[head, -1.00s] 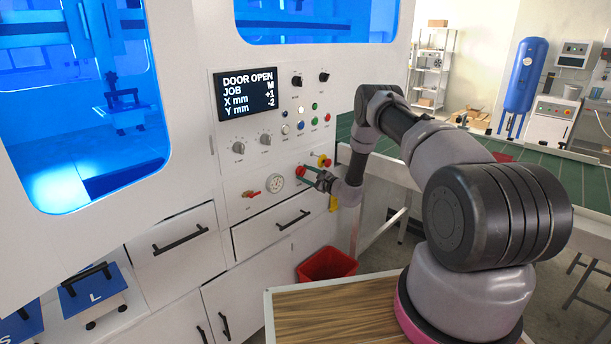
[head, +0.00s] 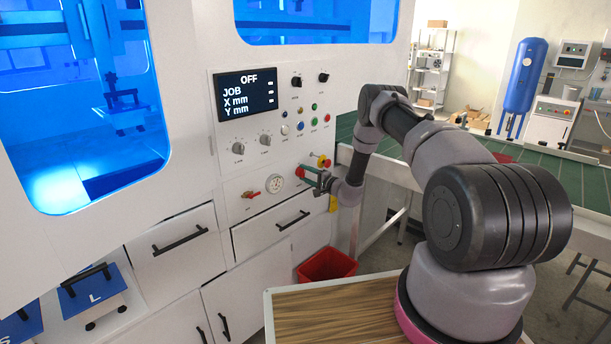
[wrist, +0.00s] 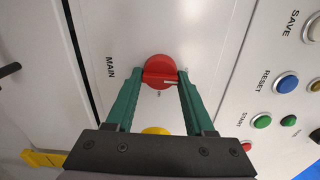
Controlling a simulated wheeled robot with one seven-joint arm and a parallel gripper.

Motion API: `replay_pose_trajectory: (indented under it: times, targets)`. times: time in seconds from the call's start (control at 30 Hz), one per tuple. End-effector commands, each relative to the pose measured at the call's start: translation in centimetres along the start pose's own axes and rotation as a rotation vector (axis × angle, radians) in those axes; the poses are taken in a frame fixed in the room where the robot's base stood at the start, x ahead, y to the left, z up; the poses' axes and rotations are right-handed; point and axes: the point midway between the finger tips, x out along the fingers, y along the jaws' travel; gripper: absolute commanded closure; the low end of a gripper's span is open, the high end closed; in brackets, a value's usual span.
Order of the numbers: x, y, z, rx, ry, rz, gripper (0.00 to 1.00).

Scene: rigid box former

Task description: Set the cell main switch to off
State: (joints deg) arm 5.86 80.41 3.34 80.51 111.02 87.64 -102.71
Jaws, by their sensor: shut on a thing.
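The main switch is a red rotary knob (wrist: 160,70) beside the printed word MAIN in the wrist view. My gripper (wrist: 155,77) has its two green fingers on either side of the knob, shut on its grip bar. The bar lies across the wrist picture from finger to finger, with a pale mark near its right end. In the head view my gripper (head: 312,178) is at the lower right of the control panel, and the knob (head: 301,170) shows partly behind it. The panel display (head: 248,92) reads OFF, with dashes beside JOB, X mm and Y mm.
A red button on a yellow base (head: 324,161) is close to my gripper. A round gauge (head: 275,183) and a red-handled valve (head: 251,194) are to its left. Several coloured buttons are above. A red bin (head: 326,265) stands below.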

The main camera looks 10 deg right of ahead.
Motion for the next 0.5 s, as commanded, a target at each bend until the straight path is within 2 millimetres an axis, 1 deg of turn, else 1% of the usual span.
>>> replay_pose_trajectory:
  times: [0.2,0.5]
  targets:
    - [-0.01,0.04,0.06,-0.049,-0.001,0.001,1.0]
    - [-0.02,0.07,0.07,-0.061,-0.001,0.002,1.0]
